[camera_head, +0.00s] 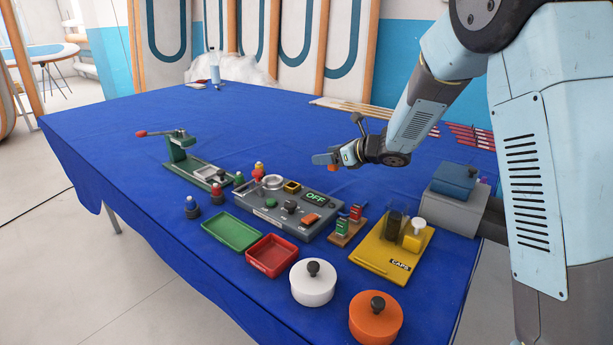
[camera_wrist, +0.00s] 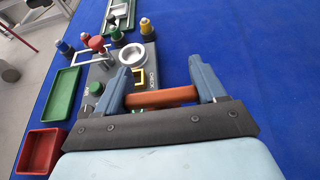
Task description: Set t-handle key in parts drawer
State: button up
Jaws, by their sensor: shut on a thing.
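My gripper (camera_head: 325,159) hangs above the blue table, behind the grey control unit in the head view. In the wrist view my gripper (camera_wrist: 160,72) has its two blue fingers apart, with an orange-brown bar (camera_wrist: 162,97) spanning between them. The bar looks like the handle of the t-handle key; its shaft is hidden. A bit of orange (camera_head: 333,168) shows under the fingers in the head view. No thing is clearly readable as the parts drawer. A grey box with a blue top (camera_head: 454,181) stands at the right, partly behind my arm.
The grey control unit (camera_head: 291,207) has a green tray (camera_head: 232,246) and a red tray (camera_head: 270,270) before it. A yellow caps stand (camera_head: 377,262), white pot (camera_head: 312,291) and orange pot (camera_head: 376,325) stand nearer.

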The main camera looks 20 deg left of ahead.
jog(key=w+a+f, duration=0.2)
jog(key=w+a, duration=0.1)
jog(key=a, duration=0.1)
send_over(310, 184)
jog(key=f, duration=0.5)
jog(key=shift+s+d+f, duration=0.2)
jog(key=shift+f, duration=0.05)
jog(key=shift+w+a+f, duration=0.2)
jog(key=shift+f, duration=1.6)
jog(key=shift+f, duration=0.1)
jog(key=o, duration=0.7)
jog(key=shift+o, duration=0.2)
jog(key=v, duration=1.2)
